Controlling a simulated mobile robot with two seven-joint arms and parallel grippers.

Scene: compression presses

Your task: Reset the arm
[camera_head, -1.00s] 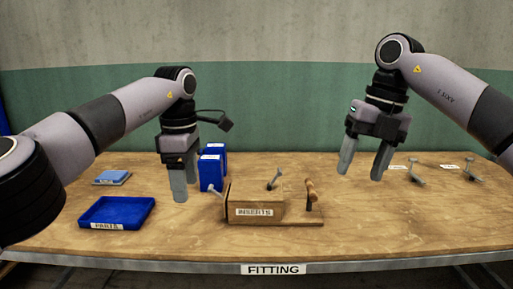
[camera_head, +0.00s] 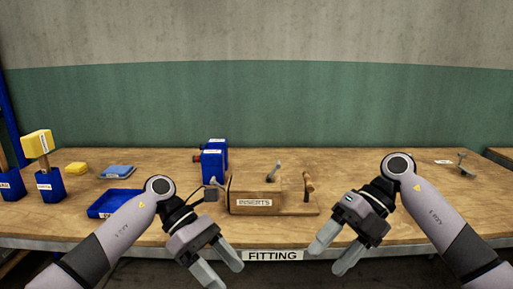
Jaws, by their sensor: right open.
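My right gripper (camera_head: 337,254) is open and empty, in front of the bench's front edge, to the right of the FITTING label. My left gripper (camera_head: 222,272) points down and to the right in front of the same edge, left of the label. Its two fingers are apart with nothing between them. Both arms are bent low in front of the wooden bench (camera_head: 385,220), clear of the objects on it.
The wooden INSERTS box (camera_head: 243,185) with levers stands mid-bench. A blue PARTS tray (camera_head: 99,209) lies left, partly behind my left arm. A yellow-headed mallet (camera_head: 37,146) stands in a blue holder (camera_head: 50,185) at far left. The bench's right side is mostly clear.

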